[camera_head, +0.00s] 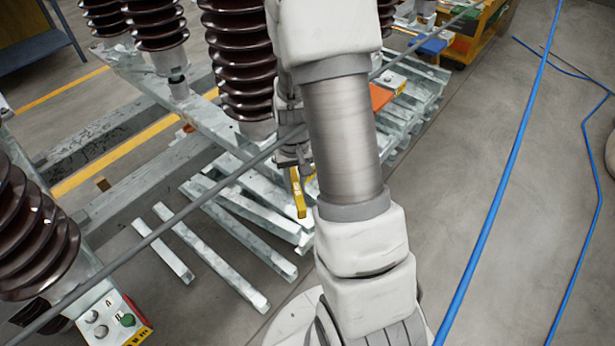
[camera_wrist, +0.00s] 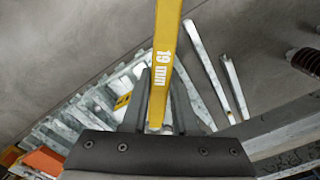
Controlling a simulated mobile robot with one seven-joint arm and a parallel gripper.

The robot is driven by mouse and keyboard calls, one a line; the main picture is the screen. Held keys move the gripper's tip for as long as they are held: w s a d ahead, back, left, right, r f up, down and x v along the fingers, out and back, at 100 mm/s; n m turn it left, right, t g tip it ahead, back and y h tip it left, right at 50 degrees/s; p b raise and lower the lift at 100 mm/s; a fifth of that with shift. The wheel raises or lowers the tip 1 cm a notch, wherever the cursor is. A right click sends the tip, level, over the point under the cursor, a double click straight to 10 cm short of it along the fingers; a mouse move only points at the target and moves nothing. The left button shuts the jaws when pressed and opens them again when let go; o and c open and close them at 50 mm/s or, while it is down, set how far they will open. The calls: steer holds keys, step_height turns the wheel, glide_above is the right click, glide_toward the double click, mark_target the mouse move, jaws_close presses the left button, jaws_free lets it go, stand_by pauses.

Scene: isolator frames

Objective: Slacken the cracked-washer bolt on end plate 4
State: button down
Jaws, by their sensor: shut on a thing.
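My gripper (camera_head: 294,160) is shut on a yellow spanner (camera_head: 298,194), partly hidden by my arm in the head view. In the wrist view the spanner (camera_wrist: 165,55) is marked "19 mm" and stands between the two grey fingers (camera_wrist: 159,105), running out of the top edge. A pale end plate (camera_head: 108,312) at the lower left of the head view carries grey bolt heads (camera_head: 96,324), a green round piece (camera_head: 128,320) and letters A and B. Another plate (camera_head: 392,80) with small fittings lies upper right. I cannot read a plate number or make out a cracked washer.
Brown ribbed insulators (camera_head: 240,55) stand on steel beams (camera_head: 130,185) at left. A grey rod (camera_head: 200,200) crosses the head view diagonally. Loose steel slats (camera_head: 215,262) lie below my gripper.

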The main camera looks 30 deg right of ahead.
steer(key=shift+w+a+m+p, duration=0.35)
steer(key=shift+a+m+p, duration=0.25)
steer(key=shift+m, duration=0.15)
steer(key=shift+w+a+m+p, duration=0.35)
steer(key=shift+a+m+p, duration=0.25)
steer(key=shift+m, duration=0.1)
steer(key=shift+w+a+m+p, duration=0.35)
steer(key=shift+a+m+p, duration=0.25)
steer(key=shift+m, duration=0.15)
steer(key=shift+f+b, duration=1)
steer(key=shift+f, duration=0.1)
stand_by(0.6)
steer(key=s+d+n+b, duration=0.1)
steer(key=d+n+b, duration=0.1)
steer(key=d+n, duration=0.8)
steer(key=shift+s+d+n, duration=0.35)
steer(key=shift+s+n, duration=0.05)
steer(key=shift+n, duration=0.7)
